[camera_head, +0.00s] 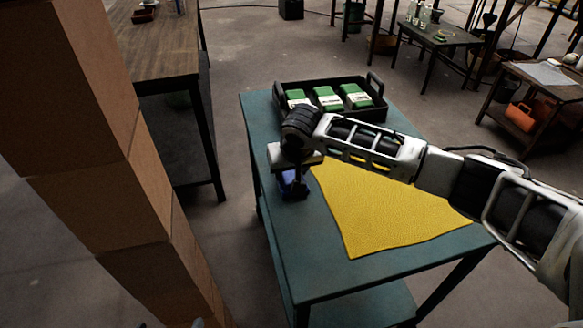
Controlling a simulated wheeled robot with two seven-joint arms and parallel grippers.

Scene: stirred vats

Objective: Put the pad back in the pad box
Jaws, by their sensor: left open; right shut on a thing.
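My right gripper (294,182) reaches in from the right over the left part of the teal table (375,280). It points down and is shut on a small blue thing (288,186), which is largely hidden by the fingers. I cannot tell whether this blue thing is the pad or part of the pad box, nor whether it touches the table. No other pad or pad box can be made out.
A yellow cloth (385,215) covers the table's middle right. A black tray (378,113) with green-and-white packs (327,97) stands at the back. Stacked cardboard boxes (75,100) rise at the left. A wooden table (160,55) stands behind them.

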